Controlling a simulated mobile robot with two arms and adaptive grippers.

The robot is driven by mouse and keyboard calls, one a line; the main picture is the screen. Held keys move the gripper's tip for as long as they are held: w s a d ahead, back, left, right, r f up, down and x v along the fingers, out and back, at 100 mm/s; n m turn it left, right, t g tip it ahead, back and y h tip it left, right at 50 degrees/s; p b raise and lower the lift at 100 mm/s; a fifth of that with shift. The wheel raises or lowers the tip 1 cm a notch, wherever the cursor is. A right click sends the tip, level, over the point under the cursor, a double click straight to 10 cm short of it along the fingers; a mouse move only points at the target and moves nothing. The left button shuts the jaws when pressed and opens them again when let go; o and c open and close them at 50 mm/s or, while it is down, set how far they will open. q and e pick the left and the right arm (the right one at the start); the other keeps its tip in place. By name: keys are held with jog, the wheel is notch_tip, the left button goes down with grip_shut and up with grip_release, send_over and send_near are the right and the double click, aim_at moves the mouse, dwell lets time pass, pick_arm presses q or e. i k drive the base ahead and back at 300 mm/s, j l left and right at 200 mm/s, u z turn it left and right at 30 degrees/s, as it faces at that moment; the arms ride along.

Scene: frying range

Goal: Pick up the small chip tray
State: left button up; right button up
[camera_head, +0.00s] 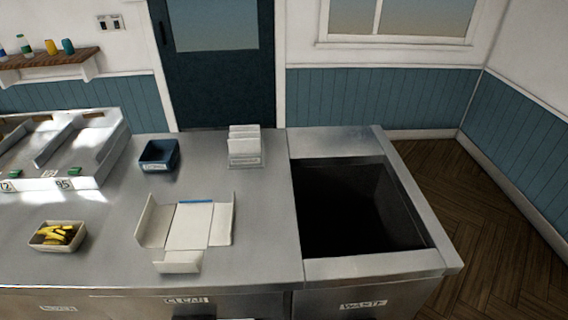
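A small cream tray (42,246) holding several yellow chips (66,236) sits on the steel counter at the front left in the head view. It stands upright on the counter with clear metal around it. Neither of my grippers shows in this view, so nothing is seen touching the tray.
An opened white carton (188,226) lies flat right of the tray. Behind are a blue container (158,155), a stack of white cartons (244,146) and the fryer unit (80,150). A dark waste opening (350,205) is at the right. Bare counter (110,262) lies between tray and carton.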

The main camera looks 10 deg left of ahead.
aim_at(51, 235)
jog(key=u, duration=1.8)
